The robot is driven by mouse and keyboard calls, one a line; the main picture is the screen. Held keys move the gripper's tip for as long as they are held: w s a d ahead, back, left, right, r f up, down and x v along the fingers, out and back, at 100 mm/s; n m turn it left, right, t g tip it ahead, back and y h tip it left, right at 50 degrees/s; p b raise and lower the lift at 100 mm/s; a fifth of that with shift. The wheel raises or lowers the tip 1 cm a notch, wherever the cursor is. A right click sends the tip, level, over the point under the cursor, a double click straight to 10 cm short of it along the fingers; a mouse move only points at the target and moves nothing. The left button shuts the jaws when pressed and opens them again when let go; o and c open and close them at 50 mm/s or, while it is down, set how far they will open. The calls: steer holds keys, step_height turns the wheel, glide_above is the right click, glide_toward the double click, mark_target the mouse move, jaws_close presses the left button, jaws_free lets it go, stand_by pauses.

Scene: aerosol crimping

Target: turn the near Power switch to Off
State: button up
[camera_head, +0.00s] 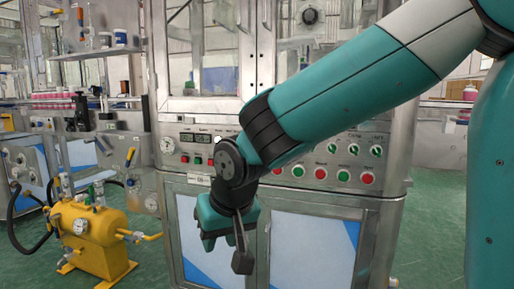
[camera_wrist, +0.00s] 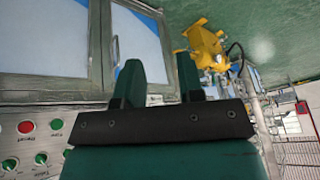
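The control panel (camera_head: 290,165) on the steel machine carries dark rotary switches on green bases at its upper right (camera_head: 354,149); their labels are too small to tell which is the Power switch or how it is set. Several green switches also show at the lower left of the wrist view (camera_wrist: 40,159). My gripper (camera_head: 224,240) hangs in front of the cabinet doors, below and left of those switches. In the wrist view its two teal fingers (camera_wrist: 159,70) are apart with nothing between them. My arm hides the panel's middle part.
Red and green push buttons (camera_head: 320,173) sit below the switches. Steel-framed cabinet doors (camera_head: 300,245) lie behind and below my gripper. A yellow tank with gauges and hoses (camera_head: 95,235) stands on the green floor at left. Open floor (camera_head: 440,220) shows at right.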

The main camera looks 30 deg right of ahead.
steer(key=w+d+m+t+h+b, duration=0.25)
steer(key=w+d+m+h, duration=0.35)
steer(key=w, duration=0.6)
steer(key=w+d+r+m+t+h, duration=0.4)
steer(key=w+d+r+m+h, duration=0.15)
steer(key=r+m+h, duration=0.35)
steer(key=b+x, duration=0.1)
steer(key=x, duration=1.6)
steer(key=shift+w+f+b, duration=0.3)
steer(key=shift+a, duration=0.1)
jaws_close()
